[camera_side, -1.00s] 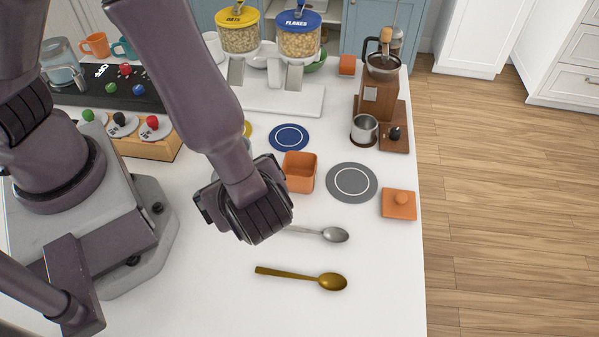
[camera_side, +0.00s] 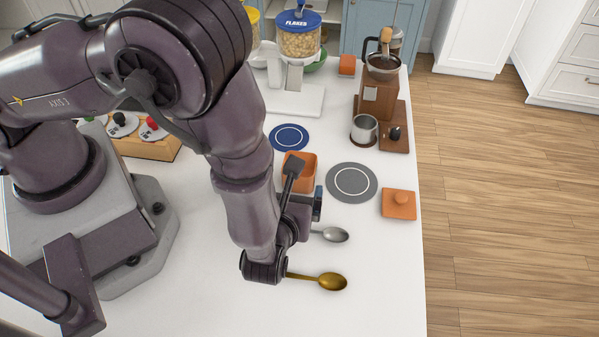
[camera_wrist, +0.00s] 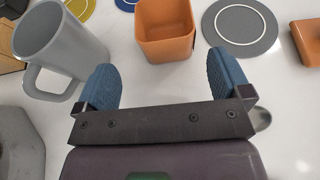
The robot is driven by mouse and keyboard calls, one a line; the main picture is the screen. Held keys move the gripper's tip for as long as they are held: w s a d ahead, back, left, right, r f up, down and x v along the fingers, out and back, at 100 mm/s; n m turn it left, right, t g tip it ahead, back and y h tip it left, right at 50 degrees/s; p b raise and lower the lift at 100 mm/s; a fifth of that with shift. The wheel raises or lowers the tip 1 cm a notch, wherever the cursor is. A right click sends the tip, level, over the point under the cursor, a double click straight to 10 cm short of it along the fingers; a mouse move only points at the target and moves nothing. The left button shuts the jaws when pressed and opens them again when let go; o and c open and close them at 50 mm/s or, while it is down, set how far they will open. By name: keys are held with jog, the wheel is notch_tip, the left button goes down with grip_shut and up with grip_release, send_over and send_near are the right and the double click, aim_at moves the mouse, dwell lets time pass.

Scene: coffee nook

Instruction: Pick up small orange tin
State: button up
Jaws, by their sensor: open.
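An open square orange tin (camera_side: 308,166) stands on the white counter, partly hidden behind my gripper in the side view. In the wrist view the tin (camera_wrist: 166,32) is upright and looks empty, beyond the gap between my fingertips. My gripper (camera_wrist: 163,66) is open, with its two blue fingers spread and nothing between them. In the side view my gripper (camera_side: 316,204) is low over the counter, on the near side of the tin. A smaller orange block-like item (camera_side: 347,65) stands at the back. An orange lid with a knob (camera_side: 399,204) lies to the right.
A grey mug (camera_wrist: 60,50) stands close to my left finger in the wrist view. A silver spoon (camera_side: 335,235) and a gold spoon (camera_side: 331,281) lie near my gripper. Grey (camera_side: 351,196) and blue (camera_side: 288,150) coasters flank the tin. A coffee grinder (camera_side: 379,100) stands behind.

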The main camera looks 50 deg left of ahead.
aim_at(305, 184)
jog(key=shift+w+d+x, duration=0.15)
jog(key=shift+x, duration=1.2)
jog(key=shift+w+d+x, duration=0.15)
jog(key=shift+x, duration=1.25)
jog(key=shift+r, duration=0.1)
jog(key=c, duration=1.1)
